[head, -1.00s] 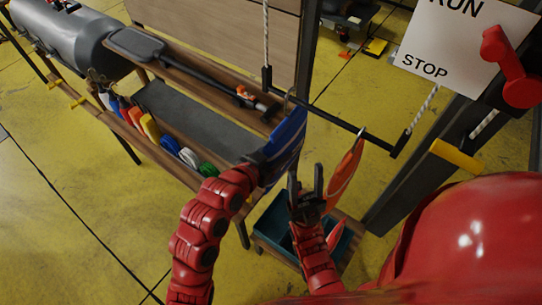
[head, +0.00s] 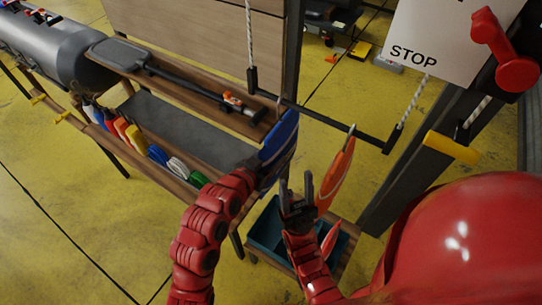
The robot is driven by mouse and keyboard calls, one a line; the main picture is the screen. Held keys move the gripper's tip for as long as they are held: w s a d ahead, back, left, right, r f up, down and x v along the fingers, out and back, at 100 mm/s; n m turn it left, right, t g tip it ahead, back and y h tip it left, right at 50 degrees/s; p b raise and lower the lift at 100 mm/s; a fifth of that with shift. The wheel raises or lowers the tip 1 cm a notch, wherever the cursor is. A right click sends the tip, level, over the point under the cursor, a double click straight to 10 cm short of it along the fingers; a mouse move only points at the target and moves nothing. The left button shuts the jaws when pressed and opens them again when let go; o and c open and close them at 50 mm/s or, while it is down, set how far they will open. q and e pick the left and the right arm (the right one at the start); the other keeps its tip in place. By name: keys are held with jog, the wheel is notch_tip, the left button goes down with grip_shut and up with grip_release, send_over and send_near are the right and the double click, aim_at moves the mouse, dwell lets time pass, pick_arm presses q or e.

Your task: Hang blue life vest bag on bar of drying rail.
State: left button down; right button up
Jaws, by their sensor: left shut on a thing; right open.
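The drying rail's black bar (head: 330,122) hangs level between two white ropes. The blue life vest bag (head: 280,140) is at the bar's left end, with a thin hook at its top close to the bar; I cannot tell whether the hook rests on it. My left gripper (head: 264,164) is shut on the blue bag, its fingers mostly hidden behind my arm and the bag. An orange bag (head: 337,172) hangs from the bar's right part by a hook. My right gripper (head: 296,192) is open and empty, below the bar between the two bags.
A post with a STOP sign (head: 425,40) and red lever (head: 500,45) is at right.

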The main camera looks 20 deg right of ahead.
pick_arm(q)
jog(key=shift+r, duration=0.1)
jog(key=shift+c, duration=0.6)
grip_release()
